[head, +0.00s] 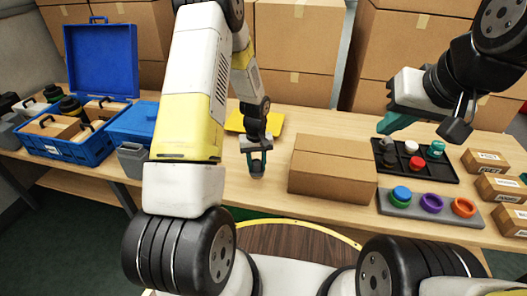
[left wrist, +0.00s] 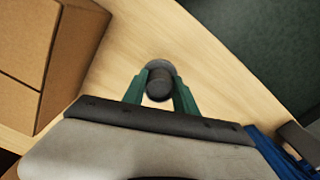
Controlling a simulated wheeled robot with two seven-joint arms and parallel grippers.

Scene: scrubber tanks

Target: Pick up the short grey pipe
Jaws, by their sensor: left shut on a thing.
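The short grey pipe (left wrist: 159,82) is upright between the green fingers of my left gripper (left wrist: 160,98) in the left wrist view. In the head view, the left gripper (head: 257,148) points down over the wooden table, shut on the dark grey pipe (head: 257,167), left of a cardboard box. I cannot tell whether the pipe's lower end touches the table. My right gripper (head: 394,122) is high at the right, above the black tray, and its finger opening is not clear.
A closed cardboard box (head: 330,170) stands right of the left gripper. A black tray (head: 418,165) and a grey holder (head: 402,207) with coloured rings are further right. A blue toolbox (head: 98,52) stands at the left. A yellow piece (head: 236,122) lies behind the left gripper.

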